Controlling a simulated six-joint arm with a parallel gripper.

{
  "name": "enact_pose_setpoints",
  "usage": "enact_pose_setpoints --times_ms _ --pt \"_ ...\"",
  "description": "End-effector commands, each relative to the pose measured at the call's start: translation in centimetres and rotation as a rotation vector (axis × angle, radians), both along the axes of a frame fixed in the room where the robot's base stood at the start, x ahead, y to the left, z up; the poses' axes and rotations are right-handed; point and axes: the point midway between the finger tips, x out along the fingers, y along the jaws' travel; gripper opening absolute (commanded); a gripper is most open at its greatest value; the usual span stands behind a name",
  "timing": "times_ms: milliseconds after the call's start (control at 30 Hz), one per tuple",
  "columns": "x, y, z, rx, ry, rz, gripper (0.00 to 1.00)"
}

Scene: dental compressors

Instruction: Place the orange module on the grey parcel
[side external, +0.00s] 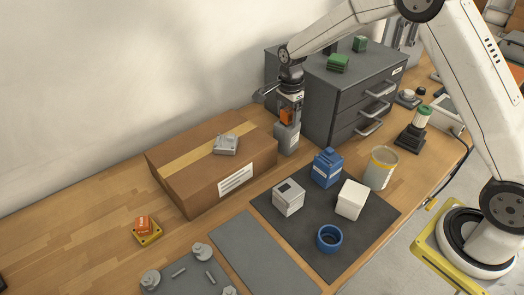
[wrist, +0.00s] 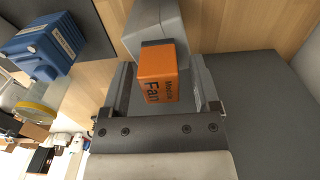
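An orange module (side external: 287,117), marked "Module Fan", is at the top of an upright grey block (side external: 287,139) beside the drawer cabinet. In the wrist view the orange module (wrist: 158,76) is between my gripper's fingers (wrist: 165,85), with a gap seen on each side. The grey block (wrist: 152,22) shows beyond it. My gripper (side external: 289,103) points down over the module and looks open. A small light grey box (side external: 225,145) lies on the cardboard box, and a grey cube (side external: 288,199) stands on the dark mat. I cannot tell which is the grey parcel.
The cardboard box (side external: 190,180) is left of my gripper and the drawer cabinet (side external: 312,95) is right. A blue container (side external: 327,168), white cube (side external: 351,200) and blue ring (side external: 329,238) are on the mat.

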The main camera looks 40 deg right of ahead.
Motion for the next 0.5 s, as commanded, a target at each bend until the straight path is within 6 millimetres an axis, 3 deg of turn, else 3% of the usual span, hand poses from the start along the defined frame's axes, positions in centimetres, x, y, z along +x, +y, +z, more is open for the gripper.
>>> enact_pose_setpoints --times_ms 300,500 --pt "0.0 0.0 0.2 0.000 -0.001 0.000 0.79" --pt "0.1 0.0 1.5 0.000 -0.003 0.000 0.79"
